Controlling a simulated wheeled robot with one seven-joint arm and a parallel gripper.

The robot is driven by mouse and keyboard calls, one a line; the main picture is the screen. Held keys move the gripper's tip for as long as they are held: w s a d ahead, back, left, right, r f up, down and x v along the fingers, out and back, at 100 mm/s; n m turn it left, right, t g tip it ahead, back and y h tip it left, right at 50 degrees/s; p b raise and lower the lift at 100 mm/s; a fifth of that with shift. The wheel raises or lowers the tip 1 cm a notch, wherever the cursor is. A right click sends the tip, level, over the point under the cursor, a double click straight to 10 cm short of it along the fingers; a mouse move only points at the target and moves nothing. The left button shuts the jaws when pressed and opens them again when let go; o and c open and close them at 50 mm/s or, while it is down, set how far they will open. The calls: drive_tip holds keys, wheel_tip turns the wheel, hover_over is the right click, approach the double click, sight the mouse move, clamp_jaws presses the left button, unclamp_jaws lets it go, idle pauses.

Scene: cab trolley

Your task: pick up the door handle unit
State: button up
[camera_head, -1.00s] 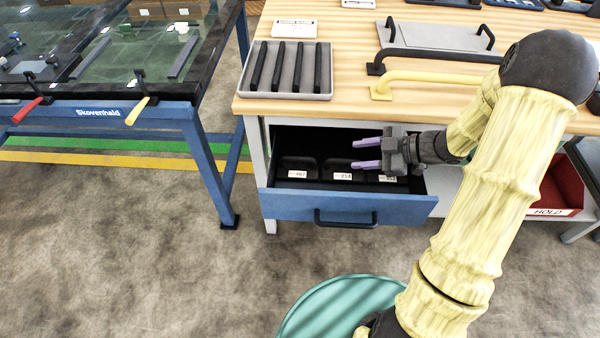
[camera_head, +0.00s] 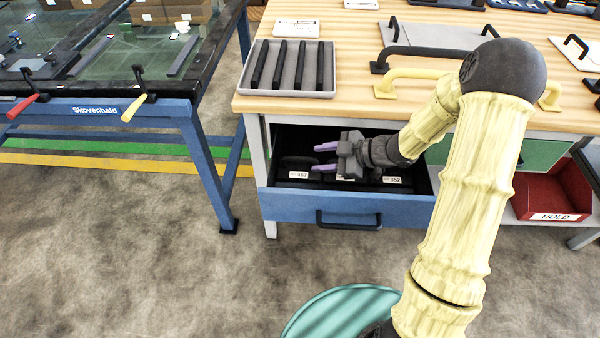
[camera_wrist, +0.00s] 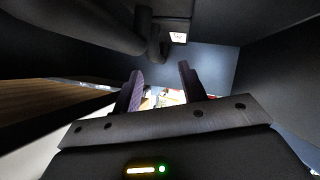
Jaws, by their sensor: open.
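My gripper (camera_head: 320,157) is open and empty, over the inside of the open blue-fronted drawer (camera_head: 300,207). Its two purple fingers point left, toward the left compartment. In that compartment lies a dark object (camera_head: 296,162), which may be the door handle unit; its outline is hard to tell against the black lining. In the wrist view a dark rounded piece with a bent end (camera_wrist: 155,45) shows just beyond the fingers (camera_wrist: 160,72), apart from them. I cannot tell for sure that it is the same object.
Drawer walls stand close around my gripper. Above is the wooden bench top (camera_head: 352,92) with a grey tray (camera_head: 325,84) of black bars, a black handle (camera_head: 425,52) and a yellow handle (camera_head: 408,77). A red bin (camera_head: 555,195) marked HOLD sits at right.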

sight(306, 158)
drive_tip(key=shift+a+f, duration=0.1)
drive_tip(key=shift+a, duration=0.15)
drive_tip(key=b+x, duration=0.2)
drive_tip(key=x, duration=0.2)
drive_tip(key=shift+w+a+f, duration=0.2)
drive_tip(key=shift+w+f, duration=0.05)
drive_tip(key=shift+w, duration=0.05)
drive_tip(key=shift+w+a, duration=0.1)
drive_tip(key=shift+a, duration=0.2)
clamp_jaws()
